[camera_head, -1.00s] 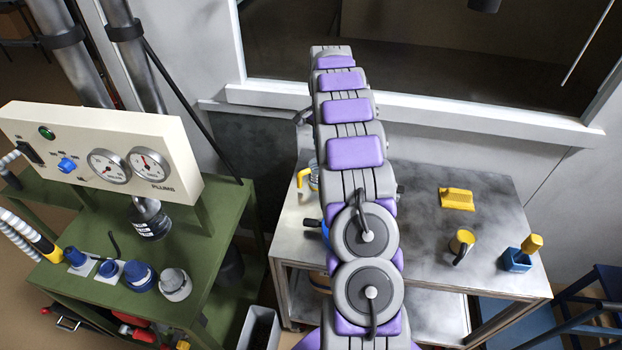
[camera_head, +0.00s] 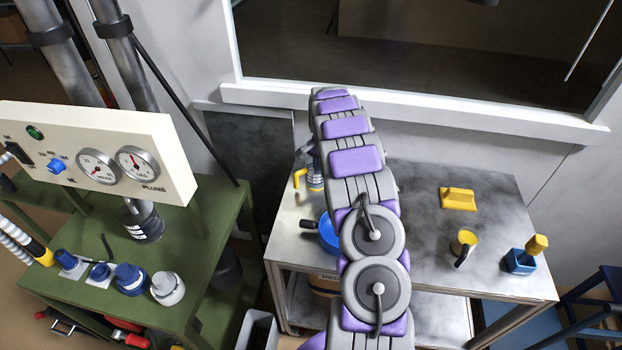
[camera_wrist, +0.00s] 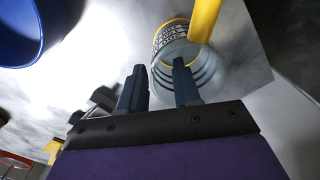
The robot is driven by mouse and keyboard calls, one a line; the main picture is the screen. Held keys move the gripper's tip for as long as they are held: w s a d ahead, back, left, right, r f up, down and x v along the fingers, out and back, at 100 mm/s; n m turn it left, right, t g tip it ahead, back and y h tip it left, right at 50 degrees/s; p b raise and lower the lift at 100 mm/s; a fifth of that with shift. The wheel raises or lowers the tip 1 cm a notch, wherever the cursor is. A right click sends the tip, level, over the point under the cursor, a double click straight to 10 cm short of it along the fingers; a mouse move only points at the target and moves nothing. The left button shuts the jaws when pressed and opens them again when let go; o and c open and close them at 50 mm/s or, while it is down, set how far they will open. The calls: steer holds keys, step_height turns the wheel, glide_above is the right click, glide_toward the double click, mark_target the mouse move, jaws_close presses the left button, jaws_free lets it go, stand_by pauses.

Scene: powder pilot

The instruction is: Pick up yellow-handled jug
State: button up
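The yellow-handled jug (camera_head: 315,181) stands on the grey table at its back left, partly hidden by my arm. Its yellow handle (camera_head: 299,178) faces left in the head view. In the wrist view the jug (camera_wrist: 180,62) is a clear, ringed vessel with dark lettering, and its yellow handle (camera_wrist: 204,18) is at the top. My gripper (camera_wrist: 159,66) is open, with two dark fingers apart and nothing between them. The right finger overlaps the jug in the picture; the left finger is beside it. I cannot tell whether they touch. In the head view my arm hides most of the gripper.
A blue pan (camera_head: 328,236) is near the jug; its blue side also shows in the wrist view (camera_wrist: 22,30). A green bench (camera_head: 190,250) stands left.

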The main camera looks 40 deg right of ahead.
mark_target(320, 186)
steer(key=f+b, duration=0.1)
steer(key=f, duration=0.3)
steer(key=shift+a, duration=0.2)
steer(key=shift+a+f, duration=0.15)
steer(key=shift+f, duration=0.05)
steer(key=shift+a+r, duration=0.1)
steer(key=shift+d, duration=0.35)
steer(key=c, duration=0.5)
jaws_close()
steer(key=shift+a, duration=0.2)
